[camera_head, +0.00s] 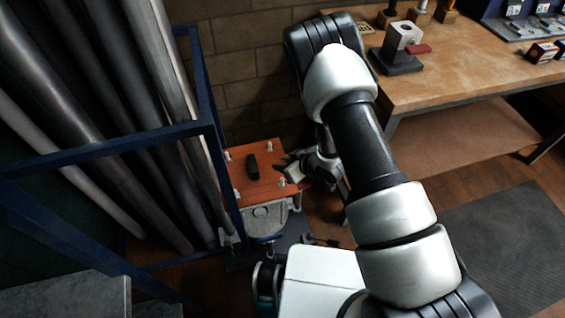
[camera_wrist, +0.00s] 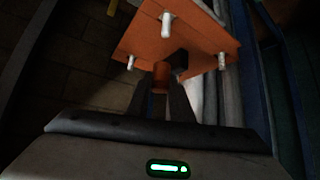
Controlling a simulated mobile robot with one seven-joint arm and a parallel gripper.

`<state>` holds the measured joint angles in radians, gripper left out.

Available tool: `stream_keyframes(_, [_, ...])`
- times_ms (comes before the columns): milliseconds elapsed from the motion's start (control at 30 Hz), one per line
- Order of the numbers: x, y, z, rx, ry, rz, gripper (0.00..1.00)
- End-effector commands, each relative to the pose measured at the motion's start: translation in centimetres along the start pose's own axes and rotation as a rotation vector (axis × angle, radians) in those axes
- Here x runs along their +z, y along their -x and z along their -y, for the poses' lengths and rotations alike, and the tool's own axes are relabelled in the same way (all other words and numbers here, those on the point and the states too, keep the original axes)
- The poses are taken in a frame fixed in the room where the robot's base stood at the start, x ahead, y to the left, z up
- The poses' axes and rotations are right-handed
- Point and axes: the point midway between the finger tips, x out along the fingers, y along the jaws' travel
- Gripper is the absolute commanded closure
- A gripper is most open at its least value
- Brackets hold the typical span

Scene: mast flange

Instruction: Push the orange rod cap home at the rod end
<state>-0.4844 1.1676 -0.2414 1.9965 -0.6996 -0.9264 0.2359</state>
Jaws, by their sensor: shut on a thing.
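My gripper (camera_wrist: 160,88) is shut on the orange rod cap (camera_wrist: 160,74), a small cylinder between its fingertips in the wrist view. An orange-brown plate (camera_wrist: 142,38) with white rod ends (camera_wrist: 167,22) near its corners lies just beyond the fingers. I cannot tell whether the cap touches a rod end. In the head view my gripper (camera_head: 286,166) is at the right edge of the plate (camera_head: 255,190), near a white rod end (camera_head: 281,181). The cap is not distinct there.
A black block (camera_head: 252,165) stands on the plate. A blue frame with large pipes (camera_head: 165,90) rises close on the left. A wooden workbench (camera_head: 430,75) with a grey fixture (camera_head: 401,45) stands at the upper right. A dark mat (camera_head: 510,240) lies on the floor at right.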

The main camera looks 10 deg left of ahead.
Motion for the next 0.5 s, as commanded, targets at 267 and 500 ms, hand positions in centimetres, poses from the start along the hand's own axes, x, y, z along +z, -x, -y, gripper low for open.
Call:
stream_keyframes(267, [2.2, -2.2, -0.1, 0.001, -0.001, -0.001, 1.00])
stream_keyframes(500, [2.9, -2.9, 0.0, 0.000, -0.001, -0.001, 1.00])
